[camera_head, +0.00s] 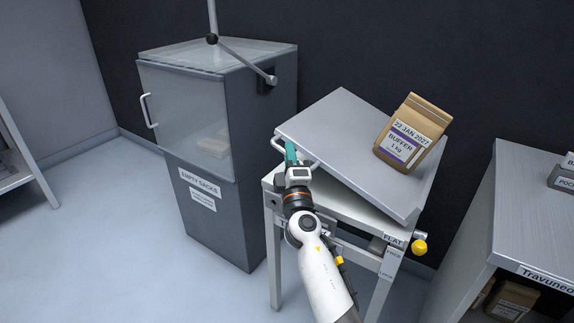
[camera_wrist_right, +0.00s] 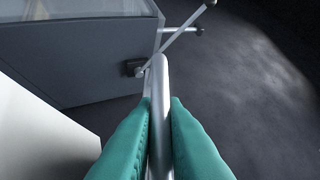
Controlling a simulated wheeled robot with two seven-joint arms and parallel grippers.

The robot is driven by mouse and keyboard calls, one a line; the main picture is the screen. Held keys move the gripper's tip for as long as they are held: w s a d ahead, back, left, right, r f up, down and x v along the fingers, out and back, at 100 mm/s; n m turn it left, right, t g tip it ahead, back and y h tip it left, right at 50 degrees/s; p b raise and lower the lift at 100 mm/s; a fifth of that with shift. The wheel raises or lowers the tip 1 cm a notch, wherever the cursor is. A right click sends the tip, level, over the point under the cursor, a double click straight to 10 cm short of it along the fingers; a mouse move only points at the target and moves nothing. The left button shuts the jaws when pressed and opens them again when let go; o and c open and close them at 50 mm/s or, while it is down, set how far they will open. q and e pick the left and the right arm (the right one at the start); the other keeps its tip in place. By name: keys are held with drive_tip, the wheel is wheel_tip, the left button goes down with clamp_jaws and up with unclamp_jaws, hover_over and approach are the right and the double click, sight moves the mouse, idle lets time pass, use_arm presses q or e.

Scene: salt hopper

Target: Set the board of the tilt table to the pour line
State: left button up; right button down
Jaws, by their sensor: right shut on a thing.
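The tilt table's grey board (camera_head: 345,130) is tilted in the head view, its left side higher than its right. A yellow knob (camera_head: 419,247) sticks out at the right. My right gripper (camera_head: 290,152) is shut on the board's handle (camera_head: 308,162) at the raised left edge. In the right wrist view the green fingers close around the handle's metal bar (camera_wrist_right: 160,110). My left gripper is not in view.
A brown BUFFER 1 kg sack (camera_head: 411,135) stands on the board's right part. A grey cabinet (camera_head: 215,150) labelled EMPTY SACKS, with a lever (camera_head: 245,60) above it, stands left of the table. A shelf unit (camera_head: 530,200) stands close at the right. Open floor (camera_head: 120,230) lies at the left.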

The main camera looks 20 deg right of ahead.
drive_tip(key=shift+r, duration=0.25)
drive_tip(key=c, duration=1.5)
unclamp_jaws()
drive_tip(key=shift+f, duration=0.15)
use_arm(q)
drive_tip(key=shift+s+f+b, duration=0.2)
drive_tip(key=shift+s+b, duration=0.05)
drive_tip(key=shift+b, duration=0.75)
use_arm(e)
drive_tip(key=v, duration=1.2)
drive_tip(key=shift+f, duration=0.1)
